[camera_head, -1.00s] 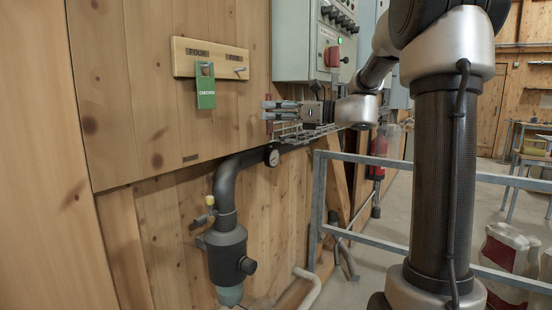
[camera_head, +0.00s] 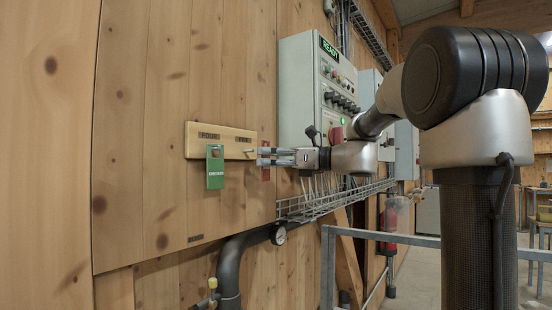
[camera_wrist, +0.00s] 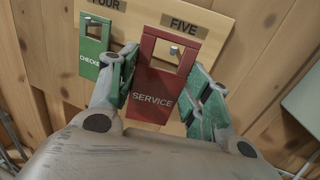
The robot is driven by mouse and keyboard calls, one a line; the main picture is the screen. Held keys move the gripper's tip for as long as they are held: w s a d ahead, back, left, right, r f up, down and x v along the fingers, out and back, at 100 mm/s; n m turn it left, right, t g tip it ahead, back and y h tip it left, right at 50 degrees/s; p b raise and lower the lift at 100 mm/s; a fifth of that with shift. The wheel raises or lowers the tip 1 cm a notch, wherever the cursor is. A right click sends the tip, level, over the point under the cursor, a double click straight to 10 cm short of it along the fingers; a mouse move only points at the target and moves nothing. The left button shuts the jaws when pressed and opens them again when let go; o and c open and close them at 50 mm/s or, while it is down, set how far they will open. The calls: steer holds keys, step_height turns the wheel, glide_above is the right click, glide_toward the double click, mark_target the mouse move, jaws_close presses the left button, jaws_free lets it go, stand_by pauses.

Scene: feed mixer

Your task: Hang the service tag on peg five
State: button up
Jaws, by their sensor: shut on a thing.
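The red service tag (camera_wrist: 155,85) is upright between the fingers of my gripper (camera_wrist: 160,92), which is shut on its sides. In the wrist view, peg five (camera_wrist: 175,50) shows within the tag's upper opening, below the FIVE label. In the head view, the tag (camera_head: 265,161) is a thin red strip at my fingertips (camera_head: 262,156), just right of peg five (camera_head: 249,151) and off the board (camera_head: 228,131). Whether the peg's tip enters the opening cannot be told. A green tag (camera_head: 215,170) hangs at peg four; it also shows in the wrist view (camera_wrist: 90,52).
A grey control cabinet (camera_head: 309,85) stands on the wall right of the board. A wire tray (camera_head: 318,204) runs below my gripper.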

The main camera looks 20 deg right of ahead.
steer(key=shift+w+a+f, duration=0.2)
steer(key=shift+w+a, duration=0.4)
steer(key=shift+w, duration=0.2)
steer(key=shift+w+a+f, duration=0.25)
steer(key=shift+w+a, duration=0.3)
steer(key=shift+w, duration=0.3)
steer(key=shift+w+a+f, duration=0.2)
steer(key=shift+w+a, duration=0.4)
steer(key=shift+w, duration=0.2)
steer(key=o, duration=1.1)
steer(key=shift+c, duration=0.2)
